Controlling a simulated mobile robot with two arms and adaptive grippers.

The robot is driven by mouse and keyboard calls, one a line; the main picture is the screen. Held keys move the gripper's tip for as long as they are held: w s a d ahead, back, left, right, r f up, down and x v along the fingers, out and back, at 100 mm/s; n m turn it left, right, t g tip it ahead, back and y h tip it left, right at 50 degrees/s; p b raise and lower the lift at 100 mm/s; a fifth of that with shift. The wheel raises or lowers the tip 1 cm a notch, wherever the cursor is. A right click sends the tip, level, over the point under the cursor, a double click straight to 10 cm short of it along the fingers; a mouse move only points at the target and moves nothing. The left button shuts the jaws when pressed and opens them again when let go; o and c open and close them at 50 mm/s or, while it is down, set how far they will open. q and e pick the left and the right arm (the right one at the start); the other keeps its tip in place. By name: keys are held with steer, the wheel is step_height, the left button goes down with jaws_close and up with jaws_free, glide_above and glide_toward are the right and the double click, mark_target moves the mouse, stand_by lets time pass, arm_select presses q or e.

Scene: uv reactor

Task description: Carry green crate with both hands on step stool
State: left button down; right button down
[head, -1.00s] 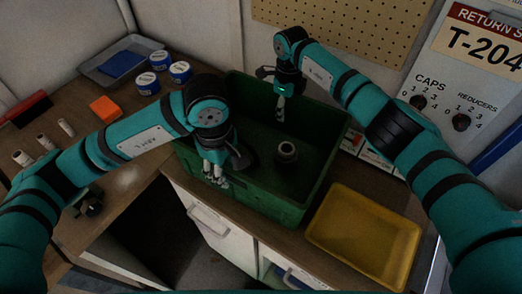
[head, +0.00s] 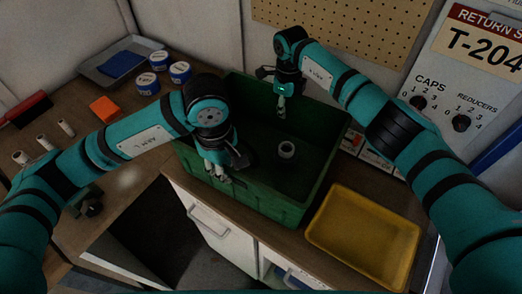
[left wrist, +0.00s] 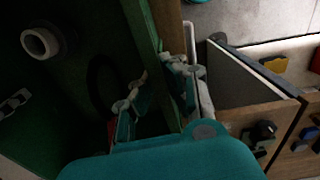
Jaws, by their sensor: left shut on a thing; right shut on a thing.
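The green crate (head: 255,188) stands on the wooden counter, open side up. My left gripper (head: 217,168) is shut on its near-left wall, with fingers on both sides of the rim. The left wrist view shows the same gripper (left wrist: 160,100) across the green wall (left wrist: 145,45). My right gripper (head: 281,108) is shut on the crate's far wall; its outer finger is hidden. A pale ring-shaped fitting (head: 286,150) lies inside the crate, and it also shows in the left wrist view (left wrist: 40,42). I cannot make out a step stool.
A yellow tray (head: 362,235) lies right of the crate. White drawers (head: 210,225) are below the counter edge, beside a dark open gap. Several tins (head: 180,72), an orange block (head: 104,108) and a grey tray (head: 95,65) are at left. A pegboard wall (head: 345,28) stands behind.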

arm_select(q)
steer(key=shift+r+p, duration=2.35)
steer(key=shift+r, duration=0.15)
steer(key=shift+s, duration=0.1)
